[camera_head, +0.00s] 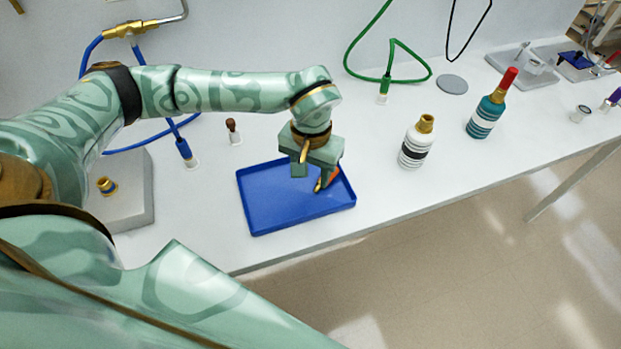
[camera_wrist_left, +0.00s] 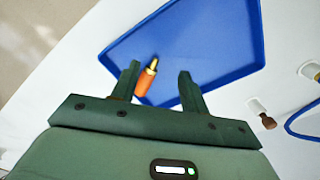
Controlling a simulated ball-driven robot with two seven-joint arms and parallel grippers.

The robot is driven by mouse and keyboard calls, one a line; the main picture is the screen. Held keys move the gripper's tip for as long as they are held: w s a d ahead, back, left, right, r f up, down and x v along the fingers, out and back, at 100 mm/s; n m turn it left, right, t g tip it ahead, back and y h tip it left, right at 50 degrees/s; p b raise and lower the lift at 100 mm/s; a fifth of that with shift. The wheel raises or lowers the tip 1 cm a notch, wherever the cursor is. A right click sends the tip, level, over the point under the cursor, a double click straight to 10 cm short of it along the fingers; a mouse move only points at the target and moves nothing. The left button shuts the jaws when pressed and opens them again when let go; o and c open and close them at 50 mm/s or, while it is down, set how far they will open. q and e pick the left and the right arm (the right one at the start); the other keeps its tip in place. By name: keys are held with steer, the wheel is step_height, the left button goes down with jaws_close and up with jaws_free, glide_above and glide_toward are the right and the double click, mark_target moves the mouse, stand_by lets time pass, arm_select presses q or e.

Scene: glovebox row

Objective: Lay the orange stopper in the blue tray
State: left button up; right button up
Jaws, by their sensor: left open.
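The blue tray (camera_head: 270,205) lies flat on the white bench; it also fills the upper middle of the wrist view (camera_wrist_left: 205,40). The orange stopper (camera_head: 332,177) has a gold tip and is at the tray's right end, partly hidden by my left gripper (camera_head: 314,174). In the wrist view the stopper (camera_wrist_left: 145,83) lies tilted near the tray's edge, close to the left-hand finger. A gap shows between it and the other finger. My left gripper (camera_wrist_left: 159,72) is open above the tray. Whether the stopper rests on the tray's floor or its rim I cannot tell. My right gripper is out of view.
A white striped bottle (camera_head: 414,145) and a teal bottle with a red top (camera_head: 485,110) stand to the right. A small brown-topped piece (camera_head: 233,130) stands behind the tray. Blue and green hoses (camera_head: 391,60) run at the back. The bench's front edge is close to the tray.

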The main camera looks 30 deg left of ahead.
arm_select(q)
step_height(320, 180, up, 8)
steer(key=p, duration=0.1)
stand_by(0.4)
